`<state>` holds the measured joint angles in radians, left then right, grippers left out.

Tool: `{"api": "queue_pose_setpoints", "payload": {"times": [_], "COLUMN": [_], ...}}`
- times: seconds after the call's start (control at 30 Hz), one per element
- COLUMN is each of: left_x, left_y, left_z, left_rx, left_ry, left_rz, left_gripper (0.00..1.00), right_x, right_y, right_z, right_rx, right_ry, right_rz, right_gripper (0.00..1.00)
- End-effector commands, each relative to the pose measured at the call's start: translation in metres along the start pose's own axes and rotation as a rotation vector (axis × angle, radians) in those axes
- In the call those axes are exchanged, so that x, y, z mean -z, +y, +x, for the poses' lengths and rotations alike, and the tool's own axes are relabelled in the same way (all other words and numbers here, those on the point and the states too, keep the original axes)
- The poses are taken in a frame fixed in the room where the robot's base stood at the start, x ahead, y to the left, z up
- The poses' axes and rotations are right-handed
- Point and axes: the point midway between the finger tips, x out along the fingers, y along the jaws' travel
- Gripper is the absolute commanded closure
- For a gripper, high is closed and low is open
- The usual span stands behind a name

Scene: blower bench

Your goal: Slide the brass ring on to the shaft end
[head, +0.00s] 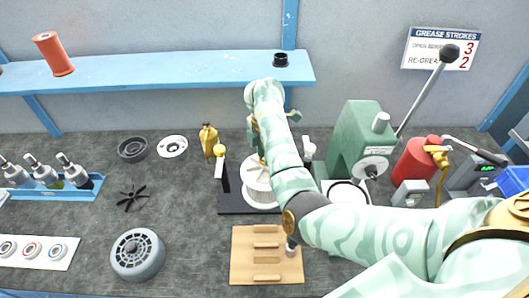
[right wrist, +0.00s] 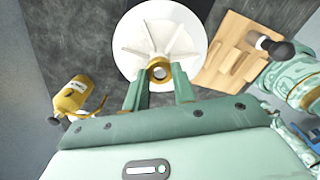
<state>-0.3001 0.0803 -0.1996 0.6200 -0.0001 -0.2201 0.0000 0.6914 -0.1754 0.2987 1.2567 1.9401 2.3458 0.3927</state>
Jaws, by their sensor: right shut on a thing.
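The white blower wheel (head: 258,187) stands in its dark holder at the middle of the bench, partly hidden by my right arm. In the right wrist view the wheel (right wrist: 128,42) faces me, its ribs running to the hub. The brass ring (right wrist: 160,63) is held between the two green fingers of my right gripper (right wrist: 159,75), over the wheel's centre. A grey round shape shows within the ring. I cannot tell whether the ring is around the shaft end or only in front of it. In the head view my arm hides ring and fingertips. My left gripper is out of view.
A yellow bottle (head: 209,140) stands just left of the wheel. A slotted wooden board (head: 250,268) lies in front, with a dark-handled tool (head: 291,246) on it. A green press (head: 355,135) with a lever stands to the right.

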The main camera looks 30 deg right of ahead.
Motion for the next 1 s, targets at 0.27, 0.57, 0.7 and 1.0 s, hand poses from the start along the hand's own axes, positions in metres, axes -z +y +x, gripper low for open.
{"api": "queue_pose_setpoints", "payload": {"times": [0.27,0.57,0.7,1.0], "left_x": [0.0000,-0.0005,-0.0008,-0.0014], "left_y": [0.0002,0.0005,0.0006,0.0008], "left_z": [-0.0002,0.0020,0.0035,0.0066], "left_rx": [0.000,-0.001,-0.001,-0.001], "left_ry": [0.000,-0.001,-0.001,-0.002], "left_rz": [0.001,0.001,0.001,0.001], "left_gripper": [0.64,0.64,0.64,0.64], "right_x": [0.0000,0.0000,0.0000,0.0000], "right_y": [0.0001,0.0001,0.0001,0.0001], "right_z": [-0.0003,0.0022,0.0040,0.0075], "right_rx": [0.000,0.000,0.000,0.000], "right_ry": [0.000,0.000,0.001,0.000], "right_rz": [0.000,0.000,0.000,0.000], "right_gripper": [0.98,0.98,0.98,0.98]}}
